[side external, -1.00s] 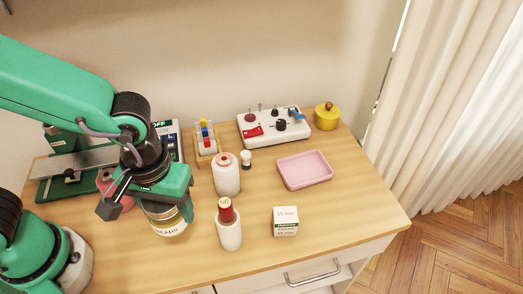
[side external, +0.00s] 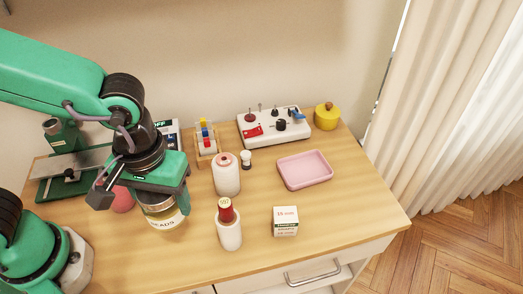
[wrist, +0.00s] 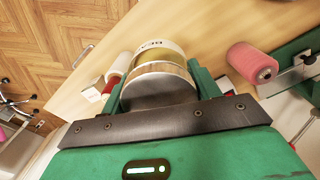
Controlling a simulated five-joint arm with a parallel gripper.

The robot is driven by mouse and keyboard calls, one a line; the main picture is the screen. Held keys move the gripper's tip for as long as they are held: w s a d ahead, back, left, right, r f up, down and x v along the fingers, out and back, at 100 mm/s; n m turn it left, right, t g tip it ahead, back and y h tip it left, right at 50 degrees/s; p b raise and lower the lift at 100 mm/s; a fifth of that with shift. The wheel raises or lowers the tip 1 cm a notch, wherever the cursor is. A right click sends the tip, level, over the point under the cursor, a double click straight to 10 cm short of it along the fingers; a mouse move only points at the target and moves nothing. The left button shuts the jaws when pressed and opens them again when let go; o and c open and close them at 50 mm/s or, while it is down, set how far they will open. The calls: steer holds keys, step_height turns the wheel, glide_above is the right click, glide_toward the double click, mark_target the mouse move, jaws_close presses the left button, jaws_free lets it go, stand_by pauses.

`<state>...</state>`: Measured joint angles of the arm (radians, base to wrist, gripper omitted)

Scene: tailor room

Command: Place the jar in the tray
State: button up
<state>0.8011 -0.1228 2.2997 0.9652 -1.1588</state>
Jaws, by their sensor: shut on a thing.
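The jar (side external: 164,215) has a label with dark letters and a gold-coloured band, and hangs under my gripper (side external: 163,197) in the side view. My gripper is shut on the jar, which also shows between the green fingers in the wrist view (wrist: 158,70). From the side I cannot tell clearly whether its base is off the table. The tray (side external: 304,170) is pink, shallow and empty, to the right on the table. In the wrist view I cannot make out the tray.
A small box (side external: 285,221) sits in front of the tray. A switch board (side external: 274,126) and yellow pot (side external: 326,116) are behind.

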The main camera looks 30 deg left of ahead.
steer(key=r, duration=0.5)
steer(key=shift+w+d+r, duration=0.3)
steer(key=shift+w, duration=0.05)
steer(key=shift+w+d, duration=0.25)
steer(key=w+d+r, duration=0.1)
steer(key=w+d, duration=0.6)
steer(key=w, duration=0.1)
steer(key=shift+w+d+r+n, duration=0.2)
steer(key=shift+w+r+n, duration=0.05)
steer(key=shift+r+n, duration=0.15)
steer(key=shift+n, duration=0.4)
steer(key=w+d, duration=0.2)
steer(key=w+d+f, duration=0.1)
steer(key=w+d, duration=0.1)
steer(key=w, duration=0.1)
steer(key=w+d, duration=0.2)
steer(key=w, duration=0.1)
steer(key=shift+d+f, duration=0.15)
steer(key=shift+d, duration=0.1)
steer(key=shift+w+d+f, duration=0.25)
steer(key=shift+w+f, duration=0.1)
steer(key=shift+f, duration=0.65)
steer(key=shift+w+d+f, duration=0.25)
steer(key=shift+w+f, duration=0.1)
steer(key=shift+f, duration=0.6)
steer(key=shift+w+d+f, duration=0.25)
steer(key=shift+w+f, duration=0.1)
steer(key=shift+f, duration=0.65)
glide_toward(293, 173)
steer(key=shift+f, duration=1.15)
